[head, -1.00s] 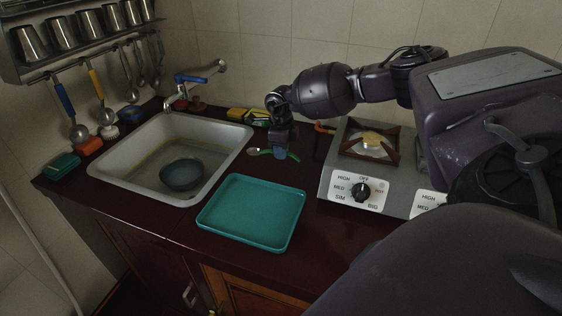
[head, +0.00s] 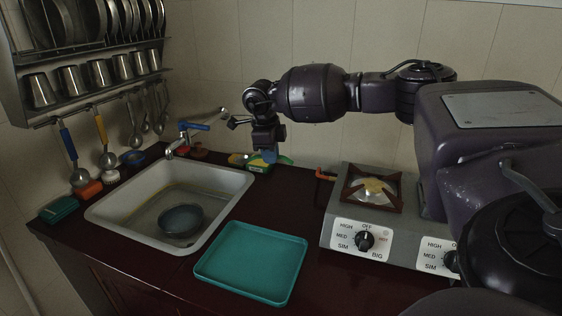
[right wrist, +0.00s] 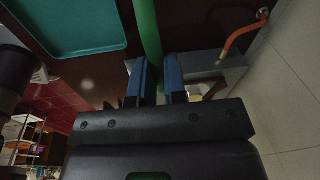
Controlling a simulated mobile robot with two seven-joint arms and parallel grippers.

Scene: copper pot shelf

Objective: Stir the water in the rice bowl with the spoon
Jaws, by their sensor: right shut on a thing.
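The dark blue-grey rice bowl (head: 181,219) sits in the sink basin (head: 113,212); I cannot clearly tell the water inside it. My right gripper (head: 268,155) is above the back of the counter, right of the sink and away from the bowl. It is shut on the green spoon handle (head: 285,160). In the right wrist view the green spoon (right wrist: 146,35) runs up from between the blue fingers (right wrist: 158,75). The spoon's head is not clearly seen in either view. My left gripper is not in view.
A teal tray (head: 252,262) lies right of the sink. A gas stove (head: 372,208) stands further right. The faucet (head: 186,138) is at the sink's back edge. A yellow-green sponge (head: 258,165) lies near the gripper. Ladles and cups hang on the left wall rack (head: 95,60).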

